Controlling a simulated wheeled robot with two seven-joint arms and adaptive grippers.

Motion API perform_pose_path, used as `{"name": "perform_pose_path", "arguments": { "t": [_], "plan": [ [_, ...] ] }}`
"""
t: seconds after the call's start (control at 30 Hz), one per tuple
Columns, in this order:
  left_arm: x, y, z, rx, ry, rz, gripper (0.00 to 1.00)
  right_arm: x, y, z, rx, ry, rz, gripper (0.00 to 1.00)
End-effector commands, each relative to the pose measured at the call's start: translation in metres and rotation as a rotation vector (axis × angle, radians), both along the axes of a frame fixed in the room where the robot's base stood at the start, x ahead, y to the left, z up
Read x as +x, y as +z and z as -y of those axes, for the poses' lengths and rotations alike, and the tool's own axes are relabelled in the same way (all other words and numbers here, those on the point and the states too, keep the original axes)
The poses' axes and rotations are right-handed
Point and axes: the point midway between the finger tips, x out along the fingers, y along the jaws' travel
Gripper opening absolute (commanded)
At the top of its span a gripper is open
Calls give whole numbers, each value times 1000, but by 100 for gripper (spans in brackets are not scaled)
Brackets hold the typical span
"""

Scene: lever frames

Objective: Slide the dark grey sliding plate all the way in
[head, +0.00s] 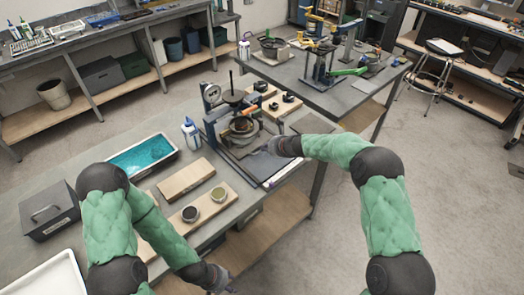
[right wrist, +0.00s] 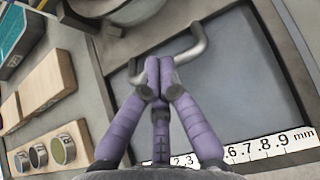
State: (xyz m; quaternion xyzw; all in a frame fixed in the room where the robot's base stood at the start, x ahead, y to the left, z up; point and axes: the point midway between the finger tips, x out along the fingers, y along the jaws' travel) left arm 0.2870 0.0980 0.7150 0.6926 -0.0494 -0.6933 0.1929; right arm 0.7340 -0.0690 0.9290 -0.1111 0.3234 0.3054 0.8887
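The dark grey sliding plate (right wrist: 225,85) lies flat in its frame on the near table, with a bent grey handle (right wrist: 192,48) across it. A white millimetre scale (right wrist: 270,146) runs along its edge. In the head view the plate (head: 262,165) is partly hidden by my right gripper (head: 272,148). In the right wrist view my right gripper (right wrist: 159,68) has its purple fingers brought together at the handle, with the bar showing on both sides. The contact behind the fingertips is hidden. My left gripper (head: 226,287) is low at the near table edge, too small to read.
A press with a dial gauge (head: 212,95) stands behind the plate. A second table (head: 335,90) with devices stands behind.

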Motion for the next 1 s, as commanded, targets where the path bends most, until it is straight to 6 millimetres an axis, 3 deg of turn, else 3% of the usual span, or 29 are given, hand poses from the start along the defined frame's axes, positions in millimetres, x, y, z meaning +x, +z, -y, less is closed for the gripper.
{"name": "perform_pose_path", "arguments": {
  "t": [1.0],
  "plan": [
    [0,38,0,0,0,0,40,30,1,-24,-1,1,-1,0]
  ]
}}
